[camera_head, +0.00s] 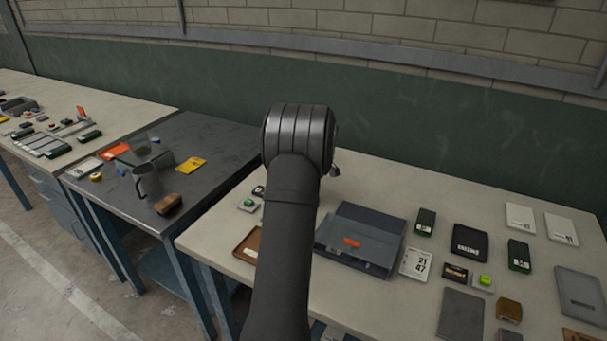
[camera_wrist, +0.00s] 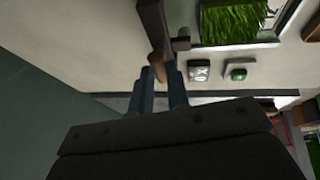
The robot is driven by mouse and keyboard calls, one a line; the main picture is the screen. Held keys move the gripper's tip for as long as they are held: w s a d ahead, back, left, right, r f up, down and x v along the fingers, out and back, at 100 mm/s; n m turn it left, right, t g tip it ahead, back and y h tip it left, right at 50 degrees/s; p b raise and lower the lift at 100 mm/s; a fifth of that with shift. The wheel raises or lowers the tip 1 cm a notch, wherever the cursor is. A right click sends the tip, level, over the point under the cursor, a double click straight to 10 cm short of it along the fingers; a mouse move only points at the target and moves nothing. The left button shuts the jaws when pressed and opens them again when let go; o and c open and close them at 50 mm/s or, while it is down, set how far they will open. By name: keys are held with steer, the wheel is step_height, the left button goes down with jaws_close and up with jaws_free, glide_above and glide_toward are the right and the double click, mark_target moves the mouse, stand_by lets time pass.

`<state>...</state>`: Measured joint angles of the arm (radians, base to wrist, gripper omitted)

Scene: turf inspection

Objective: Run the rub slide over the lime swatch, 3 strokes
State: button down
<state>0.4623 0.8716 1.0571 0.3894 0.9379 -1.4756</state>
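In the wrist view my gripper (camera_wrist: 161,82) points toward the table, its two blue-grey fingers on either side of a short brown handle. The handle joins a dark brown bar with a small side knob, which looks like the rub slide (camera_wrist: 153,25); the fingers appear shut on it. A bright green grass patch, apparently the lime swatch (camera_wrist: 228,22), lies in a pale frame right of the slide. The slide appears apart from the grass. In the head view my arm hides the gripper, the slide and the grass patch.
A white block with a green button (camera_wrist: 238,74) and a grey-white block (camera_wrist: 199,70) sit near the table edge, below the swatch. In the head view, a dark grey open box (camera_head: 362,240) stands right of my arm, with several cards and cases further right.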

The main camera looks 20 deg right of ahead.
steer(key=shift+s+a, duration=0.1)
steer(key=s+a, duration=0.8)
steer(key=shift+r, duration=0.1)
steer(key=shift+s+a, duration=0.25)
steer(key=shift+a, duration=0.05)
steer(key=c, duration=1.4)
jaws_free()
steer(key=v, duration=1.7)
steer(key=shift+s+a+r, duration=0.1)
steer(key=shift+s, duration=0.1)
